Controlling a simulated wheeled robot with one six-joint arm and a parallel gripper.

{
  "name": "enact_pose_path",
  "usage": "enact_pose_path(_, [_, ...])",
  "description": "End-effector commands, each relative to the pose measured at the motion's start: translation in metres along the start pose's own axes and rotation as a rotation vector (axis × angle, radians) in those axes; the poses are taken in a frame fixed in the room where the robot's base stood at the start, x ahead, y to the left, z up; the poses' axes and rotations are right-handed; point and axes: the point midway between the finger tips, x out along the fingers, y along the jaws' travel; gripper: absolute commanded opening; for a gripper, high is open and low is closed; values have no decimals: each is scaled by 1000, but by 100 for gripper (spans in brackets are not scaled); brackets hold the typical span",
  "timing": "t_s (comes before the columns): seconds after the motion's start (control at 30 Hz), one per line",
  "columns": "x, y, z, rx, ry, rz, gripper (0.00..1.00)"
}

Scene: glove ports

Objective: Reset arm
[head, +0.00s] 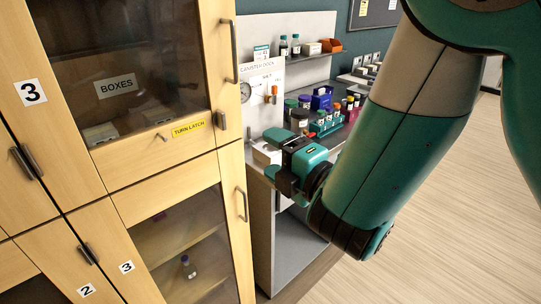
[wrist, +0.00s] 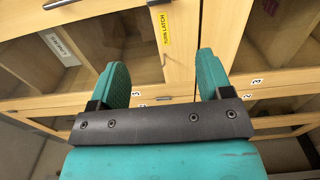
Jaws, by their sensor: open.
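My gripper (head: 271,154) is open and empty in the head view, in front of the right edge of the wooden cabinet and left of the counter items. In the wrist view my gripper (wrist: 163,68) shows two teal fingers spread apart with nothing between them. Behind them is the wooden cabinet front, with the yellow TURN LATCH label (wrist: 162,30). My arm (head: 405,130) reaches in from the upper right of the head view and bends down to the gripper.
The cabinet (head: 160,175) has glass doors and grey handles, and looks closed. A small bottle (head: 188,267) stands behind the lower glass. A counter with a tube rack (head: 326,124), a purple box (head: 322,98) and bottles lies behind my gripper. The floor (head: 450,200) at right is clear.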

Motion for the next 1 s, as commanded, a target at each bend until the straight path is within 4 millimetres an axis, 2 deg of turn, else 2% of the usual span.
enact_pose_path(0.23, [0,1,4,16,-18,-3,72])
enact_pose_path(0.33, [-3,5,25,105,-111,-21,72])
enact_pose_path(0.43, [-14,6,62,304,-290,-70,72])
enact_pose_path(0.5, [-29,2,86,493,-435,-122,72])
enact_pose_path(0.57, [-45,-4,100,669,-551,-180,72])
enact_pose_path(0.63, [-64,-11,104,866,-662,-260,72])
enact_pose_path(0.77, [-102,-19,88,1201,-810,-445,72])
enact_pose_path(0.9, [-147,-12,45,1471,-895,-699,72])
enact_pose_path(1.0, [-180,1,12,1573,-921,-884,72])
